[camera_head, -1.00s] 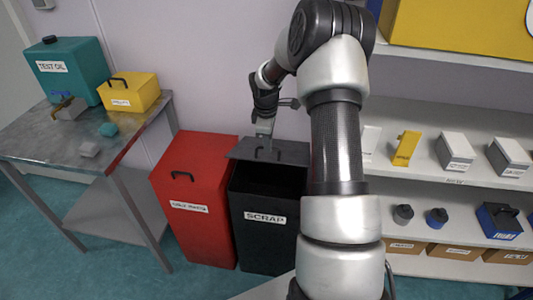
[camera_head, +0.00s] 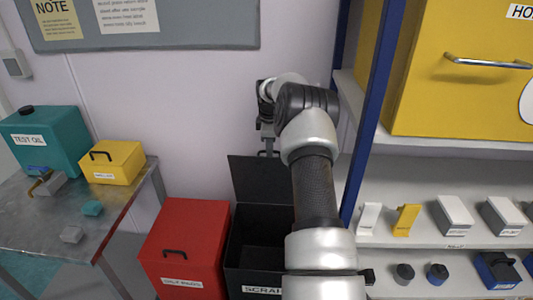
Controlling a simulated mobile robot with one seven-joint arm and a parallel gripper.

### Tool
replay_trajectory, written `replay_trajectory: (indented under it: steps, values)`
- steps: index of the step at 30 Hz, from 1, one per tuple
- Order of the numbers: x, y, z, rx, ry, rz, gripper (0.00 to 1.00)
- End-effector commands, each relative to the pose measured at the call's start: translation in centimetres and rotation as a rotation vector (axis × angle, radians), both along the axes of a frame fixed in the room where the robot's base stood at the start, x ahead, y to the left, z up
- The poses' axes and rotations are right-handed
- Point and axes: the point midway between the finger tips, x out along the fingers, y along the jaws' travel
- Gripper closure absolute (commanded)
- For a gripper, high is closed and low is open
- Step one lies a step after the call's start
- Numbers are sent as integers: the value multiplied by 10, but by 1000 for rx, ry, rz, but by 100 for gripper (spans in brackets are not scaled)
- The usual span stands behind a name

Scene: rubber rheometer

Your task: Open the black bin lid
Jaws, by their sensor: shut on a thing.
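The black bin (camera_head: 243,282) labelled SCRAP stands against the wall, and its dark interior shows from above. Its black lid (camera_head: 256,183) is tilted up steeply at the back of the bin. My gripper (camera_head: 269,146) is at the lid's upper edge, shut on the lid's handle. The handle itself is mostly hidden by the fingers and too small to see clearly. My arm covers the right part of the bin and lid.
A red bin (camera_head: 195,235) with its lid down stands close on the left. A metal table (camera_head: 45,240) with a teal container (camera_head: 50,140) and a yellow box (camera_head: 112,162) is further left. A shelf (camera_head: 420,236) with small boxes and a blue post (camera_head: 368,110) stand right.

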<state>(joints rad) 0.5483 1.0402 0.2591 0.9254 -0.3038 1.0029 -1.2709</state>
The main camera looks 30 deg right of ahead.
Motion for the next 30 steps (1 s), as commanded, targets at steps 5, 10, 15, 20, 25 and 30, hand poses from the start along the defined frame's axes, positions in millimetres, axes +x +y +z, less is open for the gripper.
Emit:
replay_trajectory:
  steps: [5,10,15,20,25,30]
  values:
    - [5,-8,-8,5,17,1,100]
    - [10,-11,-9,5,18,3,100]
    - [11,-12,-10,7,21,3,100]
    - [11,-11,-10,8,21,3,100]
    - [11,-11,-10,8,21,3,84]
    - [12,-11,-7,6,15,1,72]
